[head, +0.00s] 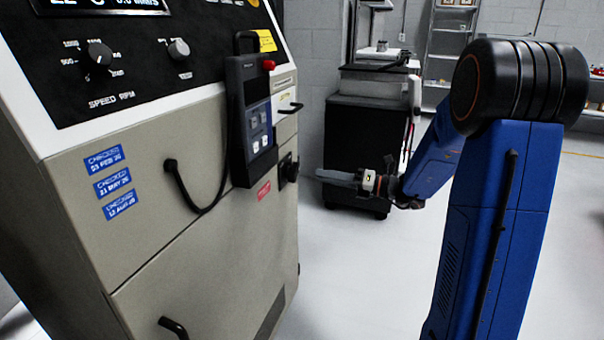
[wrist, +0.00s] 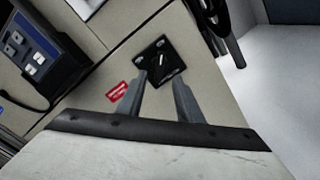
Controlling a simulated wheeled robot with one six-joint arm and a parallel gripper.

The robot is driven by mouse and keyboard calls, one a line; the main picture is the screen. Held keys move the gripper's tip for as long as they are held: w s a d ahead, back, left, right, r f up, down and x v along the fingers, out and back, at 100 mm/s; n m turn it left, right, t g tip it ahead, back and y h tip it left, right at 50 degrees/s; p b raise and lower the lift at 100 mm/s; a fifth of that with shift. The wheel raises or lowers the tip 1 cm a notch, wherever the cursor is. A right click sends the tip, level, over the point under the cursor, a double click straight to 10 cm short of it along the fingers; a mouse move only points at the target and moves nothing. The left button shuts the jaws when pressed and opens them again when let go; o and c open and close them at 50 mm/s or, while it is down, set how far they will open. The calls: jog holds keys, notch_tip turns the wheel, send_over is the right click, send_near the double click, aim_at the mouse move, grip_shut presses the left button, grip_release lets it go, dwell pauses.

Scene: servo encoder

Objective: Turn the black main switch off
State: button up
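The black main switch (head: 289,169) sits on the beige cabinet's front panel near its right edge. In the wrist view the switch (wrist: 160,58) is a square black plate with a knob bearing a pale line, slanted in this picture. My gripper (head: 318,174) points at it from the right, with a small gap in the head view. In the wrist view my gripper (wrist: 160,76) is open and empty, its two grey fingers apart on either side of the knob's lower part in the picture. The fingertips cover part of the plate's lower edge.
A handheld pendant (head: 250,115) with a cable hangs left of the switch. A red label (head: 264,191) is below it. A black handle (head: 290,107) sits above the switch. A dark cart (head: 362,140) stands behind my arm. The floor on the right is clear.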

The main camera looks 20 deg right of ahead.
aim_at(298, 172)
jog(key=x, duration=0.8)
jog(key=shift+w+a, duration=0.1)
jog(key=shift+a, duration=0.1)
jog(key=shift+c, duration=0.6)
grip_shut()
